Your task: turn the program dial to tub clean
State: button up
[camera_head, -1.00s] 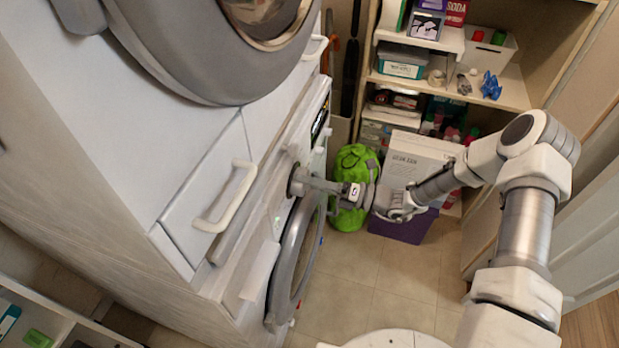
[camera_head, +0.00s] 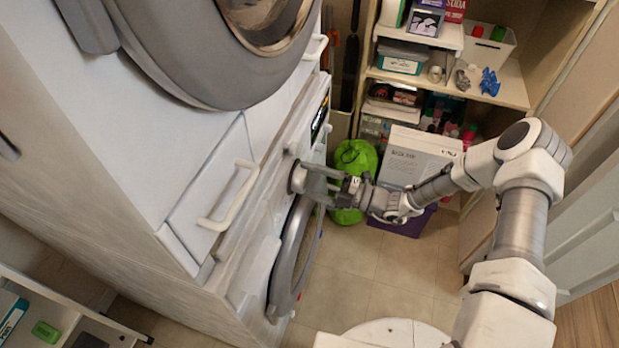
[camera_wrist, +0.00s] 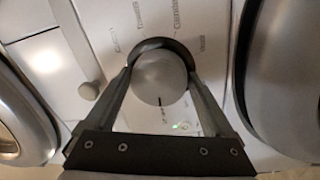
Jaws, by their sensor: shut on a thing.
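The program dial (camera_wrist: 158,78) is a round silver knob with a dark pointer mark. In the wrist view it sits between my gripper's (camera_wrist: 160,82) two fingers, and the mark points toward the bottom of the picture. In the head view the dial (camera_head: 297,178) is on the front panel of the lower washing machine (camera_head: 262,262). My gripper (camera_head: 308,180) reaches it from the right and is shut on it.
A second machine with a large round door (camera_head: 215,50) stands above, with a white drawer handle (camera_head: 232,198) below it. A green bag (camera_head: 352,162) and a white box (camera_head: 415,155) stand behind my arm. Shelves (camera_head: 505,90) are at the back; the tiled floor is partly clear.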

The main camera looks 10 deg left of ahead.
jog(key=shift+m, duration=0.7)
jog(key=o, duration=1.1)
jog(key=d, duration=0.5)
jog(key=s+d+f+b, duration=0.1)
jog(key=d, duration=1.1)
jog(key=shift+s+d+f, duration=0.15)
jog(key=shift+s+d, duration=0.05)
jog(key=shift+s, duration=0.15)
